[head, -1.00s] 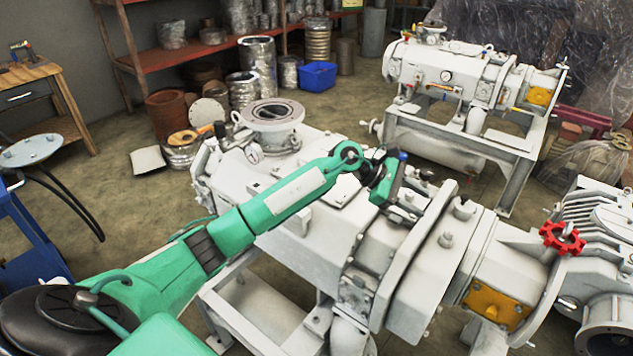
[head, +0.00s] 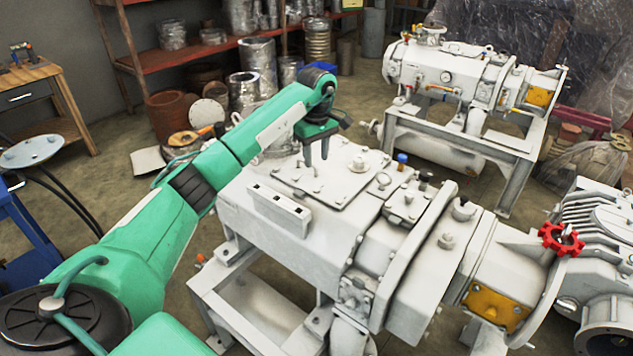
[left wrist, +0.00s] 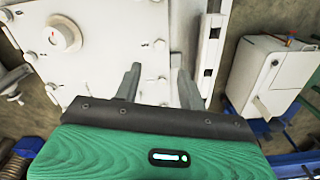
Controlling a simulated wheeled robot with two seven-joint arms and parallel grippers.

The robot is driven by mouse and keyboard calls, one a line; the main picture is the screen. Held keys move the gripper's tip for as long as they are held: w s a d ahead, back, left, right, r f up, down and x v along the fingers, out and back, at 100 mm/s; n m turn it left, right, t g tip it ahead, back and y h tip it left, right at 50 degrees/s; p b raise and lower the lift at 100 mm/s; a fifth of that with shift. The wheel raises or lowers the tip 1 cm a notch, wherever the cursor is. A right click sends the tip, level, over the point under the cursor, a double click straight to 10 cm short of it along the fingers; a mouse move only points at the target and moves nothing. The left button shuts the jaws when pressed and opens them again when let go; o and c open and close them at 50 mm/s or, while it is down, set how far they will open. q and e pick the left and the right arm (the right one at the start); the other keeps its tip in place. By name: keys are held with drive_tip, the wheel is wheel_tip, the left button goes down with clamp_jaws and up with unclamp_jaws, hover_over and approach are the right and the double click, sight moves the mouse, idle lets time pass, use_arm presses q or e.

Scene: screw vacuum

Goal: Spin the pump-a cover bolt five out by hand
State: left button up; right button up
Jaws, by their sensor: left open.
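The near white pump (head: 285,235) fills the middle of the head view. Its flat cover plate (head: 345,180) lies on top, with bolt heads along its edges and a round boss (head: 359,163) on it. My left gripper (head: 316,160) is open and empty above the far left part of the plate, fingers pointing down. In the left wrist view the open fingers (left wrist: 157,66) lie over the plate's edge. Two bolt heads (left wrist: 159,43) (left wrist: 161,77) show between or just beyond them. I cannot tell which bolt is number five. My right gripper is not in view.
A raised slotted white bar (head: 278,208) stands on the pump beside the plate. A blue-topped fitting (head: 402,158) and a red handwheel (head: 561,239) stick up farther right. A second pump (head: 455,75) stands behind. A blue cart (head: 30,235) is at left.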

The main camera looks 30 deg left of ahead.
sight(316, 189)
use_arm(q)
wheel_tip(316, 189, down, 10)
drive_tip(key=shift+r+p, duration=0.25)
drive_tip(key=shift+p, duration=0.5)
drive_tip(key=shift+f, duration=0.15)
drive_tip(key=shift+c, duration=0.2)
drive_tip(key=c, duration=0.7)
clamp_jaws()
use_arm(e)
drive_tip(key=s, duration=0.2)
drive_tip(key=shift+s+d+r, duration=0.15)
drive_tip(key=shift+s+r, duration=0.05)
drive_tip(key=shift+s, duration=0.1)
